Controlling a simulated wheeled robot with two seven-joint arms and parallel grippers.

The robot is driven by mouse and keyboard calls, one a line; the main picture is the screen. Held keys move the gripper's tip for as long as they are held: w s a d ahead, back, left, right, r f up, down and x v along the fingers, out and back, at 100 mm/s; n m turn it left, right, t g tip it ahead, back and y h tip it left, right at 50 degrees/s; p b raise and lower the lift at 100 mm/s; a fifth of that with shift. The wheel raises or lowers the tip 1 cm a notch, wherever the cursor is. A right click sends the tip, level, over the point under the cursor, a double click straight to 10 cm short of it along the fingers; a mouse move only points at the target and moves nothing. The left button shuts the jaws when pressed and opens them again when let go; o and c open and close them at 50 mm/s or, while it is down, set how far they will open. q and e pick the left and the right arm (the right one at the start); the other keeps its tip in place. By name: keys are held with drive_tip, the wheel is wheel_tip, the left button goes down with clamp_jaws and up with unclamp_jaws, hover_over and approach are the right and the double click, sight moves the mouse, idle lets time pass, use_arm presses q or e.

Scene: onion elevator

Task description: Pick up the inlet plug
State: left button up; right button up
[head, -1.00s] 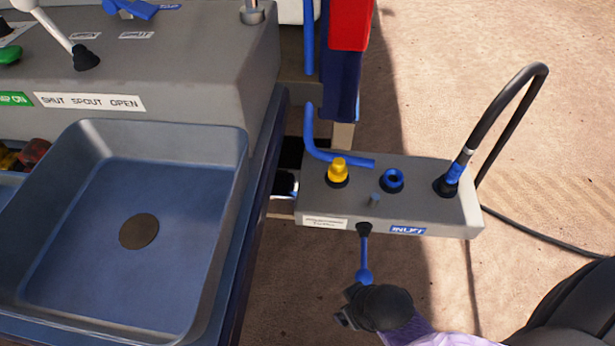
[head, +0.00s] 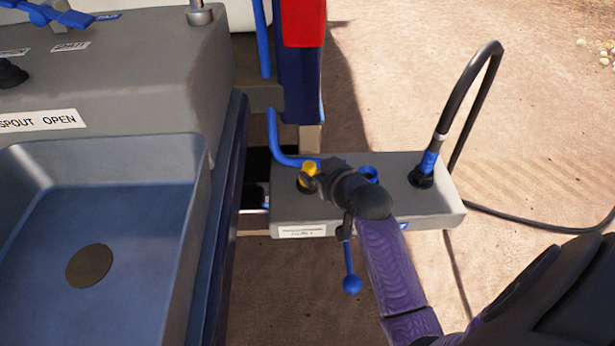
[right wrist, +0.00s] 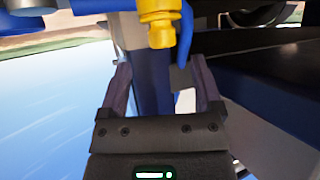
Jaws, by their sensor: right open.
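A yellow plug (head: 309,170) stands on the left part of the grey manifold block (head: 436,204); I take it as the inlet plug. My right gripper (head: 312,184) is at the block's top, close against the plug in the head view and partly hiding it. In the right wrist view, the yellow plug (right wrist: 160,22) is ahead of the open, empty fingers of my right gripper (right wrist: 160,70), roughly centred between them. Whether they touch it cannot be told. My left gripper is not in view.
A blue ring fitting (head: 369,173) sits just right of the gripper. A black hose (head: 485,75) rises from the block's right end. A blue bent pipe (head: 275,135) runs behind the plug. A blue-grey basin (head: 130,240) lies left.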

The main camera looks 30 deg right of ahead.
sight(310, 166)
drive_tip(key=b+x, duration=0.3)
drive_tip(key=x, duration=0.2)
drive_tip(key=shift+a+f+b, duration=0.15)
drive_tip(key=shift+f+b, duration=0.1)
drive_tip(key=shift+b, duration=0.05)
drive_tip(key=shift+w, duration=0.3)
drive_tip(key=shift+r, duration=0.25)
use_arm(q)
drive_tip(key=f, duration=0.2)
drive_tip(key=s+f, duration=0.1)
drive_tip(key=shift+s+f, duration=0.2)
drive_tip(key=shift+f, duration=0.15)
use_arm(e)
clamp_jaws()
